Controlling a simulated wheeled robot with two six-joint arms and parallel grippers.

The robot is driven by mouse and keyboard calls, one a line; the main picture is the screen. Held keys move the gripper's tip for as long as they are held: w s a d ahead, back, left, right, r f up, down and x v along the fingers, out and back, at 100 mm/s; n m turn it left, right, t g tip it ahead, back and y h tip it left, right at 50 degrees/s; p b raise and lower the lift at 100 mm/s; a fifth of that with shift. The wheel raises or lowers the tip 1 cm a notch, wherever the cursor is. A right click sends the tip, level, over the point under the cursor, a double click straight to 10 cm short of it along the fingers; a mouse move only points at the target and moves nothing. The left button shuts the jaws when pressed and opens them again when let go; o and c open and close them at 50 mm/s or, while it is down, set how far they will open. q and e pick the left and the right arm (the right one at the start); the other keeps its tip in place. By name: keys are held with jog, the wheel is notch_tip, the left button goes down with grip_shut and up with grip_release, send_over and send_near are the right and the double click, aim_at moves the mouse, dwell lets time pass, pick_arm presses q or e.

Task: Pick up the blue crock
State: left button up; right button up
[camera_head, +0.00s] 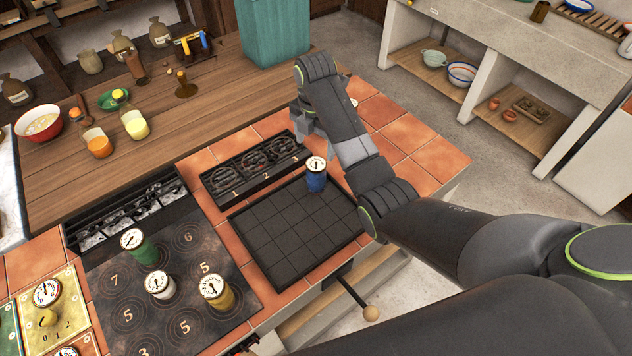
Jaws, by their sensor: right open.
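The blue crock (317,181) stands upright at the back right of the dark tiled tray (290,232). A white dial with a needle shows on its top. My right gripper (301,126) is open, above and behind the crock in the picture, near the back edge of the tiled counter. The gripper is apart from the crock, and its fingers are partly hidden by my own wrist. My left gripper is not in view.
A dark cooktop (184,322) at the left holds a green crock (145,251), a white crock (160,286) and a yellow crock (218,297). A teal bin (272,35) stands at the back. Most of the tray is bare.

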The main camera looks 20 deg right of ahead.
aim_at(316, 163)
notch_tip(316, 163, down, 6)
jog(key=shift+f+p, duration=0.2)
jog(key=shift+p, duration=0.5)
jog(key=shift+s+d+f+p, duration=0.1)
jog(key=shift+f+p, duration=0.5)
jog(key=shift+f, duration=2.6)
jog(key=c, duration=1.1)
jog(key=shift+r, duration=0.1)
jog(key=shift+c, duration=1.1)
jog(key=shift+r, duration=0.1)
